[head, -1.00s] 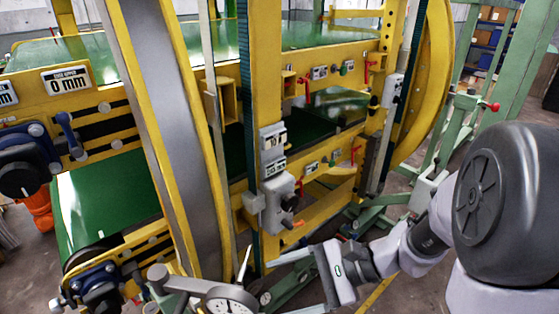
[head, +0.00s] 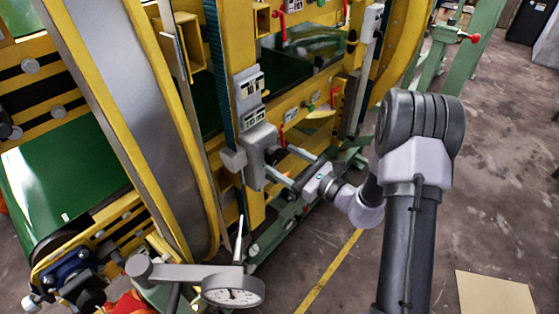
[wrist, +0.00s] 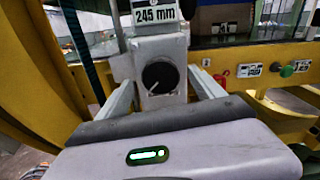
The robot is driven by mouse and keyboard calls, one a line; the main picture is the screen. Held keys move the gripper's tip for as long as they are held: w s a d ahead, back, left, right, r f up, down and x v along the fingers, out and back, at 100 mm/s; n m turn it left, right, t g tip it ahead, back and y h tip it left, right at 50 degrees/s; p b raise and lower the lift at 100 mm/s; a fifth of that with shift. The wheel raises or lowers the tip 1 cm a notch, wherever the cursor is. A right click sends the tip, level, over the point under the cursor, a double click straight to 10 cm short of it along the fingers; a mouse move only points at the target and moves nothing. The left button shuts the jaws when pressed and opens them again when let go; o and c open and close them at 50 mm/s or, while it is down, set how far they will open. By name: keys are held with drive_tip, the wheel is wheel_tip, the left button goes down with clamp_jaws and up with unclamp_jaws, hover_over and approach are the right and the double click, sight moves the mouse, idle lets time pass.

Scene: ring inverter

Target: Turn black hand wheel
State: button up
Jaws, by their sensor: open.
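The black hand wheel (wrist: 160,77) is a small round knob with a white pointer line. It sits on the front of a grey gear box (wrist: 173,48), below a display (wrist: 158,13) reading 245 mm. In the head view, the grey box (head: 258,143) is on a yellow post, and the wheel is mostly hard to make out there. My gripper (wrist: 160,80) is open, with one finger on each side of the wheel. In the head view my gripper (head: 279,163) reaches the box from the right. I cannot tell whether the fingers touch the wheel.
A green button (wrist: 288,71) and a red handle (wrist: 222,76) are on the yellow frame to the right. A dial gauge (head: 232,291) on an arm stands in the foreground. A large yellow-edged ring (head: 125,110) rises at left. Open floor (head: 500,180) lies at right.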

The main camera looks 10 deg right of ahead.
drive_tip(key=shift+x, duration=1.15)
drive_tip(key=c, duration=1.4)
drive_tip(key=shift+r+m+p, duration=0.1)
drive_tip(key=shift+m+p, duration=0.2)
drive_tip(key=m+p, duration=0.2)
drive_tip(key=m, duration=0.1)
drive_tip(key=shift+d+m+p, duration=0.1)
drive_tip(key=shift+m+p, duration=0.2)
drive_tip(key=shift+p, duration=0.1)
drive_tip(key=shift+m+p, duration=1)
drive_tip(key=shift+m, duration=0.5)
drive_tip(key=o, duration=1.4)
